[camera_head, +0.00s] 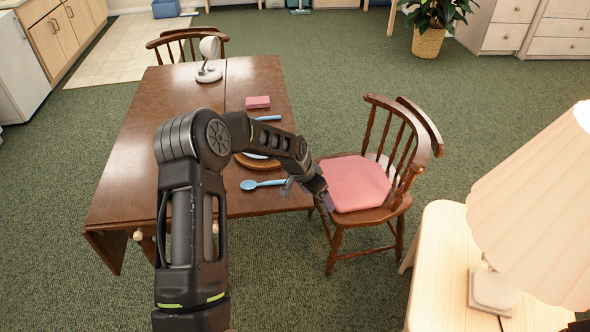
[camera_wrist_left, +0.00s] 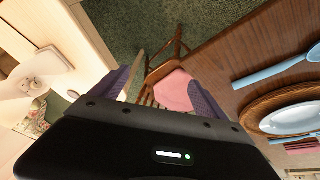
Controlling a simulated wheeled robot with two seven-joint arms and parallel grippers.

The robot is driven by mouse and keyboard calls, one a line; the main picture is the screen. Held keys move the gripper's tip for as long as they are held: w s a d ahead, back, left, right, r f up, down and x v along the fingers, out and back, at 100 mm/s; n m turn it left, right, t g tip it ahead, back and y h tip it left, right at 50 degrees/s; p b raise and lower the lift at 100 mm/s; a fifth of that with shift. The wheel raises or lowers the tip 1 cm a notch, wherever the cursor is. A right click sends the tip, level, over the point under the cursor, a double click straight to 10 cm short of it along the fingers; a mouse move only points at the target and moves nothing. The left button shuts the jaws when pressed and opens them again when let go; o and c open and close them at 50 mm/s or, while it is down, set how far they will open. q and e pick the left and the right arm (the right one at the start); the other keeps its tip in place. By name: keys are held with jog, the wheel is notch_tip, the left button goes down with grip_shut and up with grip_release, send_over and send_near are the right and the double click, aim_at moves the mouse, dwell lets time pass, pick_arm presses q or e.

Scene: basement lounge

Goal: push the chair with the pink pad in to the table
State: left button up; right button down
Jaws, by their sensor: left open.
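The chair with the pink pad (camera_head: 356,184) stands at the right side of the brown wooden table (camera_head: 130,150), its back to the right, away from the table. The front edge of the pad is close to the table's right edge. My left gripper (camera_head: 326,200) is over the front corner of the seat, between table and chair; the head view does not show clearly whether it touches. In the left wrist view the pink pad (camera_wrist_left: 172,92) shows between the two spread purple-grey fingers (camera_wrist_left: 165,95), which hold nothing. My right gripper is not in view.
A side table (camera_head: 440,260) with a large lamp (camera_head: 540,200) stands near the chair at lower right.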

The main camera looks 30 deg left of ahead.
pick_arm(q)
jog(key=s+d+f+n+h+b, duration=0.2)
jog(key=s+d+f+n+b, duration=0.2)
jog(key=s+d+f, duration=1.3)
jog(key=s+d+f+g+b, duration=0.1)
jog(key=s+d, duration=0.3)
jog(key=s, duration=0.4)
jog(key=s+d+f+n+g+b, duration=0.1)
jog(key=s+d+f, duration=0.3)
jog(key=s, duration=0.4)
jog(key=shift+s+d+g+b, duration=0.15)
jog(key=shift+s+g+b, duration=0.35)
jog(key=shift+b, duration=0.4)
jog(key=shift+w, duration=0.1)
jog(key=shift+c, duration=0.2)
